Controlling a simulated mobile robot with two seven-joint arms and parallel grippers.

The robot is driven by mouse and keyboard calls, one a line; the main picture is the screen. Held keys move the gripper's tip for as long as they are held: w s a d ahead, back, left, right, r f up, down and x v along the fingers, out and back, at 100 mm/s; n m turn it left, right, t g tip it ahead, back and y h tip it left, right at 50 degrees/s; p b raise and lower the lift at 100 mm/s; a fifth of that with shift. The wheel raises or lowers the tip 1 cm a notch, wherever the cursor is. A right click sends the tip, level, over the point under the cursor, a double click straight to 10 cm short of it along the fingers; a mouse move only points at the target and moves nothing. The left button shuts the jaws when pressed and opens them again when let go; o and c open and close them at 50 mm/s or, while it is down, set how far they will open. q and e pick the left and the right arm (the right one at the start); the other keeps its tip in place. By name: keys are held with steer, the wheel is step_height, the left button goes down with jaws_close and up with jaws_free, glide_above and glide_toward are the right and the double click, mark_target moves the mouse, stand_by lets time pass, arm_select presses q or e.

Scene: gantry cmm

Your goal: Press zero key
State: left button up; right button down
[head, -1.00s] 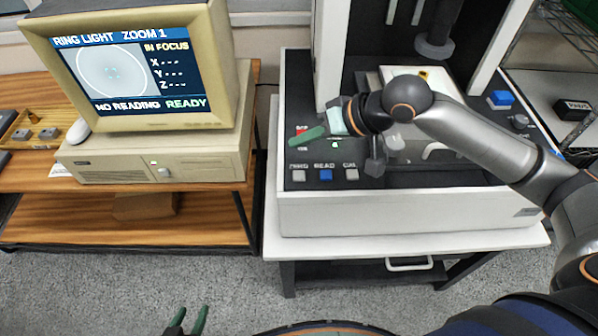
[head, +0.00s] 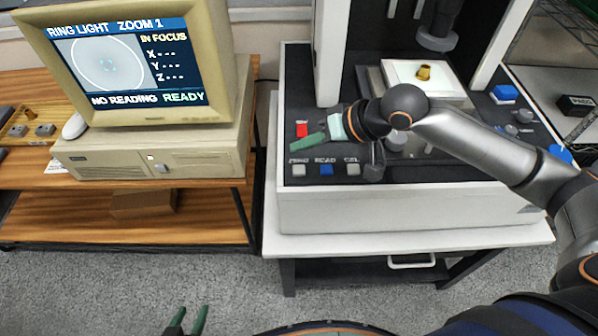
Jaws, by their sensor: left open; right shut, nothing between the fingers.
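A row of three keys sits at the front left of the measuring machine's black panel. The left one is a grey key (head: 299,170), under a label that is hard to read but seems to say ZERO. Beside it are a blue key (head: 326,170) under READ and another grey key (head: 353,170). My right gripper (head: 294,143) has its green fingers together and empty, pointing left. It appears above and behind the left grey key, apart from it. My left gripper (head: 189,324) is open and empty at the bottom edge, over the floor.
A red button (head: 302,129) lies just behind my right fingers. The monitor (head: 128,72) shows NO READING, READY and dashes for X, Y, Z. A brass part (head: 424,72) is on the white stage (head: 397,75). A dark knob (head: 375,165) stands right of the keys.

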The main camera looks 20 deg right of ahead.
mark_target(304, 172)
step_height(304, 172, down, 2)
steer(key=shift+f+b, duration=0.1)
steer(key=shift+b, duration=0.5)
steer(key=shift+f, duration=0.75)
steer(key=shift+f+b, duration=0.3)
steer(key=shift+f, duration=0.1)
arm_select(q)
step_height(304, 172, down, 3)
steer(key=shift+f, duration=0.1)
arm_select(e)
steer(key=shift+f, duration=0.15)
steer(key=shift+f+p, duration=0.15)
steer(key=shift+p, duration=0.15)
arm_select(q)
steer(key=shift+r, duration=0.3)
arm_select(e)
steer(key=shift+f, duration=0.15)
